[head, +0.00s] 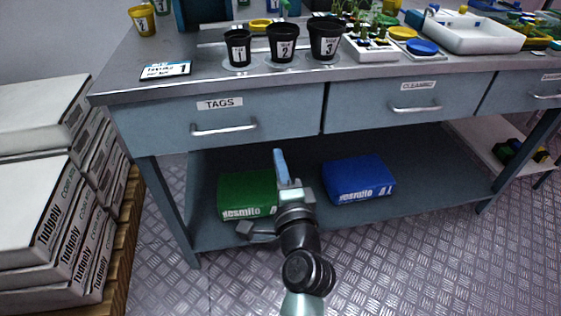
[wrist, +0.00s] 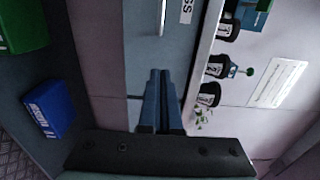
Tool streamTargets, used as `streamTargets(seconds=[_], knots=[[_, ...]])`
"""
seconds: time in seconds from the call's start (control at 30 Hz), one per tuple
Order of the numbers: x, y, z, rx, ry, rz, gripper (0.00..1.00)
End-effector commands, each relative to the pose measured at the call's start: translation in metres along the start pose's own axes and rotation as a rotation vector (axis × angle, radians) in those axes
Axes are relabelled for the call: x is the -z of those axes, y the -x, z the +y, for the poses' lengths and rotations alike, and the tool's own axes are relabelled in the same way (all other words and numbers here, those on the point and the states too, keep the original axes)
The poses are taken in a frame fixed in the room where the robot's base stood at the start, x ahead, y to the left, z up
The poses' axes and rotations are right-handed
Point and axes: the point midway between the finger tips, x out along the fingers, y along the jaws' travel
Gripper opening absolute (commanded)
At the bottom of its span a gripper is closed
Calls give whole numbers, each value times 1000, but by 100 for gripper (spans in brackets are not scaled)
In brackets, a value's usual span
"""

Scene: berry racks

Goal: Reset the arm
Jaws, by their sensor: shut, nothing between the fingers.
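My arm reaches up from the bottom middle of the head view. My gripper (head: 280,158) is in front of the bench, below the left drawer, with its blue fingers pointing up. In the wrist view my gripper (wrist: 158,74) shows its two blue fingers closed together with nothing between them. The fingers overlap the drawer front in that view, and I cannot tell how far they are from it. No held object shows in either view.
The metal bench (head: 205,72) carries several black numbered pots, a white tray and a label card (head: 166,70). The drawers marked TAGS (head: 225,122) and CLEANING (head: 414,105) are shut. Green (head: 245,192) and blue (head: 358,180) packs lie below. Stacked boxes (head: 40,215) stand left.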

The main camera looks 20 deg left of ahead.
Motion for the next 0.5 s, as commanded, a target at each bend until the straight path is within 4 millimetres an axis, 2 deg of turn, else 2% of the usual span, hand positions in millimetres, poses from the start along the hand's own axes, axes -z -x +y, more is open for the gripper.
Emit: streamTargets(seconds=[0.23, 0.33, 0.37, 0.43, 0.47, 0.5], knots=[[0, 8, -1, 1, 2, 1, 0], [4, 8, -13, 17, 44, 9, 0], [6, 7, -22, 27, 77, 15, 0], [13, 7, -53, 64, 188, 38, 0], [17, 8, -69, 82, 251, 53, 0], [23, 11, -96, 111, 349, 82, 0]])
